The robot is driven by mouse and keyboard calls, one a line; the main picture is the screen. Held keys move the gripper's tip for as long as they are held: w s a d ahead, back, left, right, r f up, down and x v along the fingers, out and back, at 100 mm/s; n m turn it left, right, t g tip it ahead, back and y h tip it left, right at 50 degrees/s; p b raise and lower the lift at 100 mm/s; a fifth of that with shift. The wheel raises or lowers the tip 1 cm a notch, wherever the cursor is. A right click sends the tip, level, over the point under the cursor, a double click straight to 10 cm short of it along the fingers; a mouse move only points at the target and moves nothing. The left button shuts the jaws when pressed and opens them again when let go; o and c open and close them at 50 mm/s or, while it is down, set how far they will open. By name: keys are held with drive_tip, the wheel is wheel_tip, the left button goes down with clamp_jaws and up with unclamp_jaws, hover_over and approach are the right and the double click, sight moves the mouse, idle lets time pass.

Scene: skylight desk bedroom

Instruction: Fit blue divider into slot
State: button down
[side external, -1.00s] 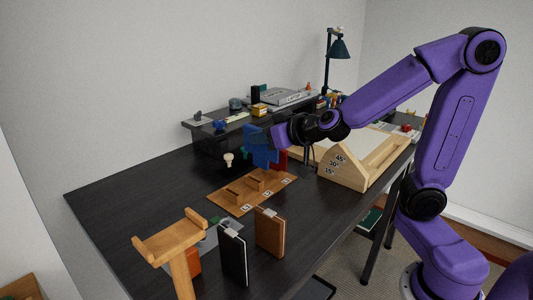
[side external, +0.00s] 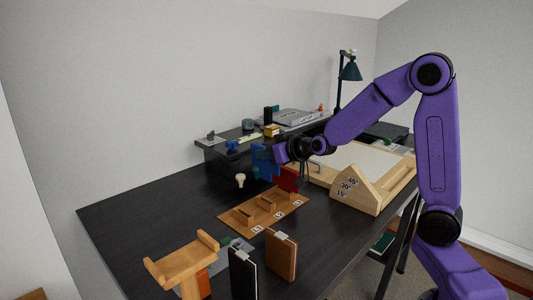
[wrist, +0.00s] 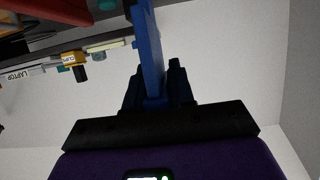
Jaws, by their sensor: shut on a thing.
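The blue divider (side external: 264,160) is a flat upright panel held above the desk, beyond the wooden slotted base. It also shows edge-on in the wrist view (wrist: 151,50). My gripper (side external: 284,153) is shut on it; in the wrist view its dark fingers (wrist: 156,88) stand on either side of the panel. The slotted base (side external: 246,223) lies flat on the desk with wooden ridges and small white labels along its near edge. A red divider (side external: 289,180) stands upright at its far right end. The blue divider's lower edge looks clear of the base.
A wooden angle-marked box (side external: 357,194) stands right of the base. A black book (side external: 242,272), a brown book (side external: 281,255) and a wooden stand (side external: 181,262) are in front. A raised shelf (side external: 210,149) with small items runs behind. The left desk is clear.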

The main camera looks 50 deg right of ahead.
sight(267, 171)
drive_tip(key=shift+f, duration=2.95)
drive_tip(key=shift+f, duration=1.8)
drive_tip(key=c, duration=0.9)
unclamp_jaws()
drive_tip(key=shift+s, duration=0.1)
drive_tip(key=shift+v, duration=5.9)
drive_tip(key=shift+r, duration=0.1)
